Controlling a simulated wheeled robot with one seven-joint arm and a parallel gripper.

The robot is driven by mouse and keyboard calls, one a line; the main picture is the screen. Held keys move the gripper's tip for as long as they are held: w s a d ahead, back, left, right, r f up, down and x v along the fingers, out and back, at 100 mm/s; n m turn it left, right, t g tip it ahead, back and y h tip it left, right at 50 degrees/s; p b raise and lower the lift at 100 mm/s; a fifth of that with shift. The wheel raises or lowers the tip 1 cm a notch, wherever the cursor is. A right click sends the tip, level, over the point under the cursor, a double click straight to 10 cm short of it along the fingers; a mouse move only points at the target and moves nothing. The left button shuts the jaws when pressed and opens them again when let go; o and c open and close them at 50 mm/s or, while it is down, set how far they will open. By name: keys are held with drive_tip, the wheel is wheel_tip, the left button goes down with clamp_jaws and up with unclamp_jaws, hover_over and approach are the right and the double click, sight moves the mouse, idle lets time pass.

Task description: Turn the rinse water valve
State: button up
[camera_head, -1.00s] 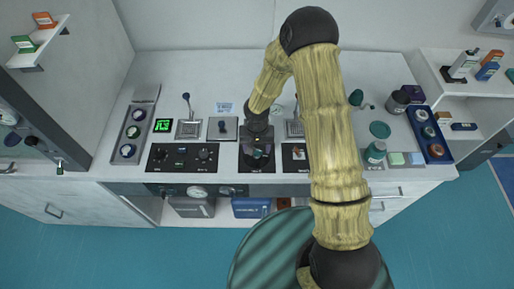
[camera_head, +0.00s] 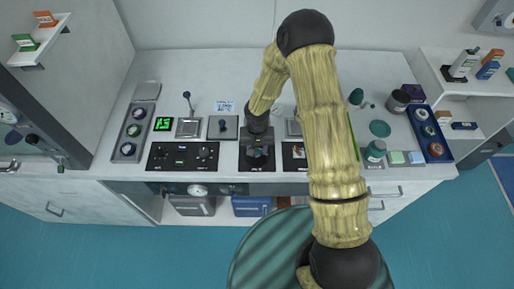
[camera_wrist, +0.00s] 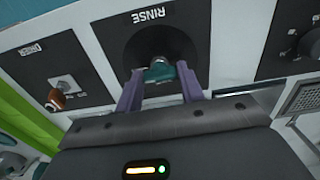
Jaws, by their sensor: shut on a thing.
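The rinse valve is a teal knob (camera_wrist: 160,71) in a dark round recess on a black panel marked RINSE (camera_wrist: 188,22), in the wrist view. My gripper (camera_wrist: 159,80) has its two purple fingers on either side of the knob, shut on it. In the head view my gripper (camera_head: 258,156) reaches down over the black rinse panel (camera_head: 244,164) at the counter's front edge. There my wrist and hand hide the knob.
A panel marked DRIER with a small orange-tipped switch (camera_wrist: 57,101) sits beside the rinse panel. A black panel with a dial (camera_head: 204,152) stands left of my gripper. Levers on plates (camera_head: 221,133) stand behind. A blue tray (camera_head: 433,147) is at the right.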

drive_tip(key=shift+n, duration=0.3)
drive_tip(key=n+b, duration=0.1)
drive_tip(key=n, duration=0.2)
drive_tip(key=shift+n, duration=0.3)
drive_tip(key=n, duration=0.4)
drive_tip(key=shift+n, duration=0.3)
drive_tip(key=n, duration=0.9)
drive_tip(key=shift+w+a+r, duration=0.1)
drive_tip(key=o, duration=1)
wheel_tip(320, 180, up, 17)
drive_tip(key=shift+r+b, duration=0.2)
drive_tip(key=shift+b, duration=0.2)
